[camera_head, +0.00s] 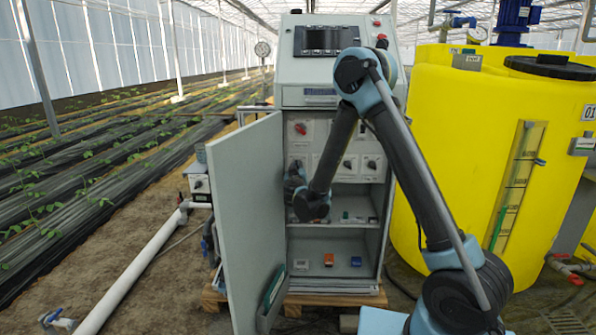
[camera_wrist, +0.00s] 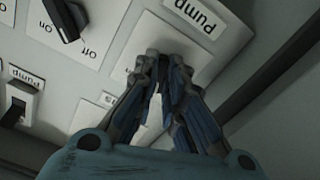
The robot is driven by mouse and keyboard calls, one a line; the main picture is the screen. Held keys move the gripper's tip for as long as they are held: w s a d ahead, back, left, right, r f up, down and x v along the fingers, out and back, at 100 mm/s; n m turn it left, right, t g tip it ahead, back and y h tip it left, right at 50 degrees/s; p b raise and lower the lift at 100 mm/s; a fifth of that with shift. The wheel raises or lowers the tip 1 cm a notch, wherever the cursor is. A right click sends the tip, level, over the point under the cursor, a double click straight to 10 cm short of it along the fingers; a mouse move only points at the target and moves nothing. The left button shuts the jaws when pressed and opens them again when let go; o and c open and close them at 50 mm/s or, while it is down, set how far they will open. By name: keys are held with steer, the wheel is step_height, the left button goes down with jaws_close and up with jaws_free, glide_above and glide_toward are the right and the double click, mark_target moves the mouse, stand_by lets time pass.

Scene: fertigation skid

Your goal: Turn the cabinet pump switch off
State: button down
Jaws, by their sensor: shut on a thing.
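The cabinet (camera_head: 330,258) stands open, with its grey door (camera_head: 248,215) swung out to the left. My gripper (camera_head: 294,172) reaches inside, against the left part of the switch panel. In the wrist view my gripper (camera_wrist: 163,78) is shut at a light plate with an upside-down "pump" label (camera_wrist: 194,22). Its fingers are closed on the pump switch there. They hide the knob, so its setting cannot be read. A black on/off switch (camera_wrist: 66,18) and a smaller switch (camera_wrist: 17,108) with its own "pump" label show to the left.
A red switch (camera_head: 300,128) is above my gripper, and black switches (camera_head: 347,165) are to its right. Small items, one orange (camera_head: 329,259), lie on the lower shelf. A yellow tank (camera_head: 455,150) stands close on the right. A white pipe (camera_head: 135,270) runs at left.

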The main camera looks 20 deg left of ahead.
steer(key=n, duration=0.4)
steer(key=shift+n, duration=0.4)
stand_by(0.4)
steer(key=c, duration=1.7)
jaws_free()
steer(key=shift+s, duration=0.1)
steer(key=v, duration=1.1)
steer(key=shift+s+f, duration=0.1)
steer(key=shift+s, duration=0.25)
steer(key=shift+d, duration=0.1)
